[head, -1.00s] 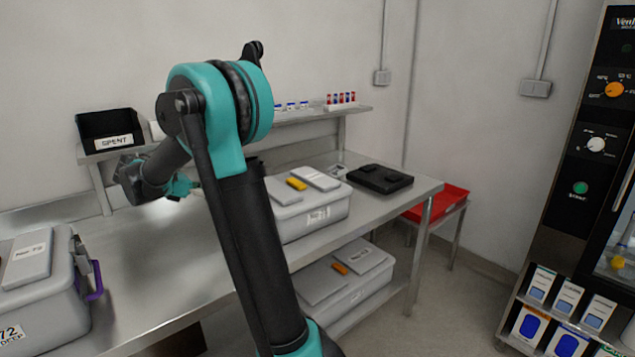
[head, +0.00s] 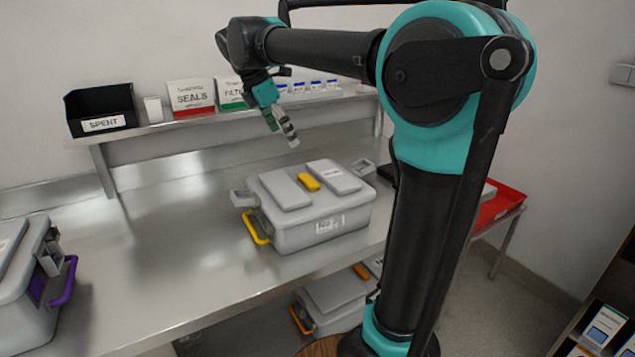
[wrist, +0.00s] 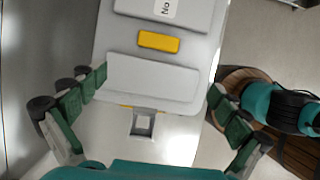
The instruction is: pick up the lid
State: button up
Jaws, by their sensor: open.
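The lid (head: 300,207) is pale grey, with two raised grey panels and a yellow block (head: 308,182) between them. It sits on a grey box (head: 330,228) on the steel bench. The lid (wrist: 205,40) fills the upper middle of the wrist view, its yellow block (wrist: 158,40) near the top. My gripper (head: 287,132) hangs above the back of the lid, apart from it. In the wrist view its green fingers (wrist: 158,83) are spread wide with nothing held. A grey latch (wrist: 142,122) sticks out from the box's end.
A purple-handled box (head: 25,290) stands at the left on the bench (head: 160,270). A shelf behind carries a black SPENT bin (head: 100,108), a SEALS box (head: 190,97) and small vials. Another lidded box (head: 335,300) sits below. The bench between the boxes is clear.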

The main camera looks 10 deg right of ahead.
jog(key=x, duration=1)
jog(key=shift+w, duration=0.1)
jog(key=shift+w+d+x, duration=0.15)
jog(key=shift+x, duration=1.15)
jog(key=shift+w+d+x, duration=0.1)
jog(key=shift+d+x, duration=0.1)
jog(key=shift+x, duration=1.1)
jog(key=shift+r, duration=0.2)
jog(key=c, duration=1.9)
jog(key=shift+r, duration=0.15)
notch_tip(320, 180, up, 20)
jog(key=shift+f, duration=0.15)
notch_tip(320, 180, up, 5)
send_over(309, 179)
jog(key=shift+a, duration=0.4)
